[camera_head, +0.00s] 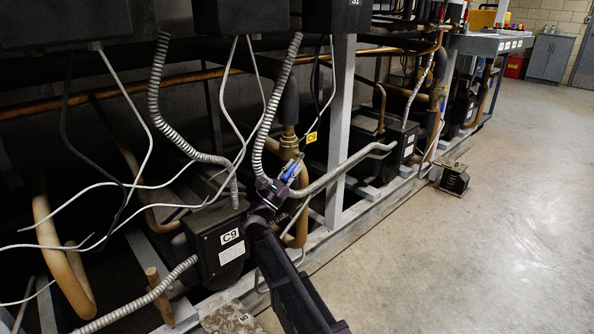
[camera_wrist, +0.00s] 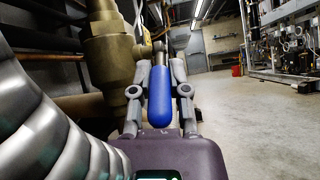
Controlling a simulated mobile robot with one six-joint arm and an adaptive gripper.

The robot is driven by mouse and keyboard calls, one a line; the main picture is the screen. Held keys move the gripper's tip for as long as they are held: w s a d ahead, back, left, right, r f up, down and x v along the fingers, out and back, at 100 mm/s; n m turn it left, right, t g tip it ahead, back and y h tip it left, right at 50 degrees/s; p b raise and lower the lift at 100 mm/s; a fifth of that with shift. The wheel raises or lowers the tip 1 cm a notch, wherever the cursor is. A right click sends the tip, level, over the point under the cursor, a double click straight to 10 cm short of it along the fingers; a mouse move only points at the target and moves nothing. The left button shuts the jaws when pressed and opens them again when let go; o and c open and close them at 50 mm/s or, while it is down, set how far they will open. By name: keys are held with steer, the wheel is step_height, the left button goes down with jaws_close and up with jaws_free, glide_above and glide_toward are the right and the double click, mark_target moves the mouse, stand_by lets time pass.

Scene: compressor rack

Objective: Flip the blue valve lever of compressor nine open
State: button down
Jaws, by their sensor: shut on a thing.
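The blue valve lever (camera_head: 291,170) shows in the head view just right of the C9 box. In the wrist view the lever (camera_wrist: 160,97) fills the space between my two fingers and points toward the camera. My gripper (camera_head: 282,180) is shut on it; it also shows in the wrist view (camera_wrist: 160,72). The brass valve body (camera_head: 289,142) is above the lever, and in the wrist view (camera_wrist: 108,50) it stands to the left of my fingers. The compressor box labelled C9 (camera_head: 213,250) is to the left of my arm.
A grey ribbed conduit (camera_wrist: 45,130) is very close to my gripper on the left in the wrist view. A white upright post (camera_head: 340,130) stands right of the valve. Loose grey cables (camera_head: 140,120) hang at the left.

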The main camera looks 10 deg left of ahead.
steer(key=shift+s+d, duration=0.1)
steer(key=shift+s, duration=0.05)
steer(key=c, duration=0.6)
jaws_free()
steer(key=shift+s, duration=0.1)
